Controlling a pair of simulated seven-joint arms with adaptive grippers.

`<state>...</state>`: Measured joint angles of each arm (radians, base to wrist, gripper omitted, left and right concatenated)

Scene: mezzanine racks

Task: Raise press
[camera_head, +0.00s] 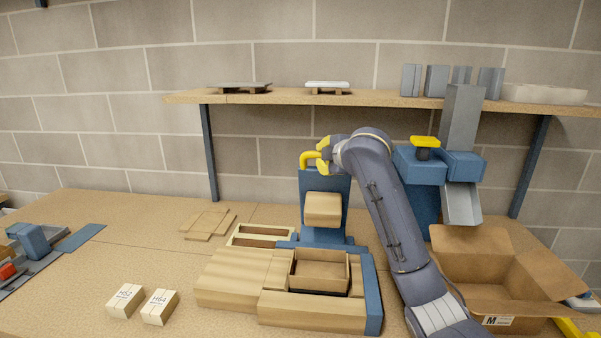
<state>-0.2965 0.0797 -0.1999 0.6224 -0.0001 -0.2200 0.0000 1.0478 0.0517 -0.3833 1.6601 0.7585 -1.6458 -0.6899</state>
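The press (323,236) is an upright blue stand with a pale wooden block (323,209) on its front and a yellow handle (307,158) at its top left. My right gripper (322,155) is at the handle, with my arm reaching up from the lower right. Its small yellow parts overlap the handle, so I cannot tell whether the fingers are closed on it. A small open wooden box (320,270) sits below the block in a wooden fixture (235,278) with a blue side rail (371,292). My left gripper is not in view.
An open cardboard box (500,275) stands at the right, near a blue dispenser (420,166) with a grey chute. Two small labelled cartons (125,300) (159,307) lie front left. Thin wooden panels (208,223) lie behind the fixture. A shelf (290,98) spans above.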

